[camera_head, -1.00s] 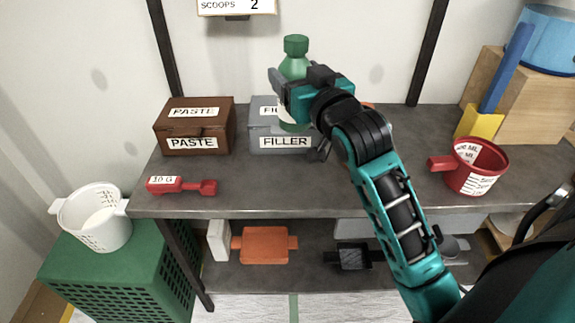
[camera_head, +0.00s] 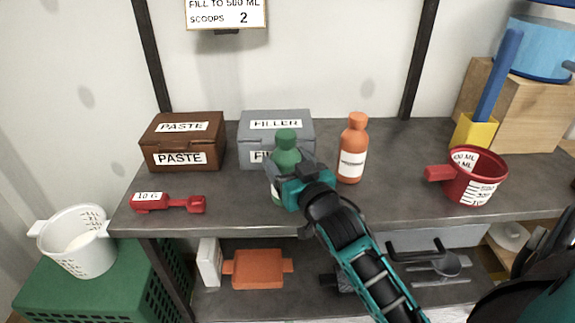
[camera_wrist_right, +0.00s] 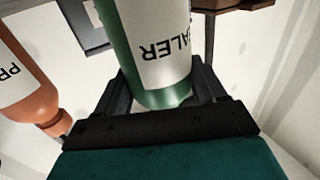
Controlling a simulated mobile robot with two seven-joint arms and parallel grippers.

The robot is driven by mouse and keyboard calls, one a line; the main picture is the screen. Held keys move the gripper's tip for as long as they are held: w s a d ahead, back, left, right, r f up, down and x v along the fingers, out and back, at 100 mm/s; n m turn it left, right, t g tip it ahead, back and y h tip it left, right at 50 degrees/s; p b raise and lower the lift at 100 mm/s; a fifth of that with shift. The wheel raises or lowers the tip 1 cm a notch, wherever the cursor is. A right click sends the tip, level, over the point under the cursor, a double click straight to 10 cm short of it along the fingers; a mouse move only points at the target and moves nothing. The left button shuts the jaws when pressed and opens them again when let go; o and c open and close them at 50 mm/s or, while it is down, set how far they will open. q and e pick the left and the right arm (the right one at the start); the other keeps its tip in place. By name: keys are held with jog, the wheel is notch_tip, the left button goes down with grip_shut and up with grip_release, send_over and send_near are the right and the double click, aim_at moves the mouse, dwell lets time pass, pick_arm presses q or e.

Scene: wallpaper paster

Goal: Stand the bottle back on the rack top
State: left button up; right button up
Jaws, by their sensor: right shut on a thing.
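A green bottle (camera_head: 286,155) with a green cap stands upright in front of the grey FILLER box. My right gripper (camera_head: 280,180) is shut on it from the front. In the right wrist view the green bottle (camera_wrist_right: 155,50) has a white label reading "...ALER" and sits between the two fingers of the right gripper (camera_wrist_right: 160,95). The bottle is at or just above the grey rack top (camera_head: 390,195); my gripper hides its base, so I cannot tell whether it touches. My left gripper is not in view.
An orange bottle (camera_head: 353,150) stands close to the right of the green one. The FILLER box (camera_head: 300,125) is behind it and the brown PASTE box (camera_head: 182,142) to the left. A red scoop (camera_head: 170,203) and a red measuring cup (camera_head: 474,178) also sit on the top.

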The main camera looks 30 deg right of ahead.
jog(key=shift+r, duration=0.1)
jog(key=o, duration=1.7)
jog(key=shift+f, duration=0.2)
jog(key=shift+c, duration=0.2)
